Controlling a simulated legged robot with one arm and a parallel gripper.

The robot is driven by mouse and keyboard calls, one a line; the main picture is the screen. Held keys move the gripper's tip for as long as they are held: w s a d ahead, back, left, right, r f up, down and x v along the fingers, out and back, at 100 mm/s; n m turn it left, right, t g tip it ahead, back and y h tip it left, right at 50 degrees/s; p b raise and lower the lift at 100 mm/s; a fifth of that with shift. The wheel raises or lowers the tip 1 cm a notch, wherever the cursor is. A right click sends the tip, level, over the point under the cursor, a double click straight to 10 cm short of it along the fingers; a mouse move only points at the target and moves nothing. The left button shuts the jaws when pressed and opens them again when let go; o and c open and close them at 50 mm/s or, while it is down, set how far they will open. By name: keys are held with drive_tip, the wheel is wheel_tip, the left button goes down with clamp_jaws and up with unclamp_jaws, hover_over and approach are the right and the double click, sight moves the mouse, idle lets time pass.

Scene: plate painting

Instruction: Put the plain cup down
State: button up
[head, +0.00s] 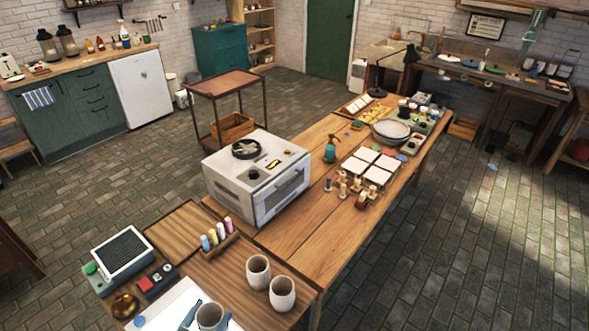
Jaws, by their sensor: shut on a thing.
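A plain grey cup (211,318) is at the bottom edge of the head view, upright, with its mouth facing up. My gripper (210,314) shows as blue-grey fingers on both sides of this cup and is shut on it. The lower part of the cup and most of the gripper are cut off by the frame edge. The cup appears over a white sheet (172,306) on the near table; I cannot tell whether its base touches. Two pale cups, one farther back (258,271) and one nearer (282,294), stand upright to the right on the wooden surface (228,277).
Coloured bottles (216,236) stand in a rack behind the cups. A brass pot (125,305), a red-and-black control box (158,280) and a dark-screened device (122,253) are to the left. A white oven (257,180) stands behind. Bare wood lies between the sheet and the cups.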

drive_tip(key=w+d+r+m+g+h, duration=0.15)
drive_tip(key=w+d+r, duration=0.25)
drive_tip(key=w+d, duration=0.4)
drive_tip(key=w+d+r+m+g+h, duration=0.1)
drive_tip(key=w+d+r+m+h, duration=0.2)
drive_tip(key=w+d, duration=0.6)
drive_tip(key=w+d+r+m+g+h, duration=0.1)
drive_tip(key=d+r, duration=0.3)
drive_tip(key=d, duration=0.5)
drive_tip(key=w+d+r+g+h, duration=0.2)
drive_tip(key=w+d+r, duration=0.1)
drive_tip(key=d, duration=0.7)
drive_tip(key=shift+w+d+r+m, duration=0.15)
drive_tip(key=shift+w+r+m, duration=0.25)
drive_tip(key=shift+w, duration=0.25)
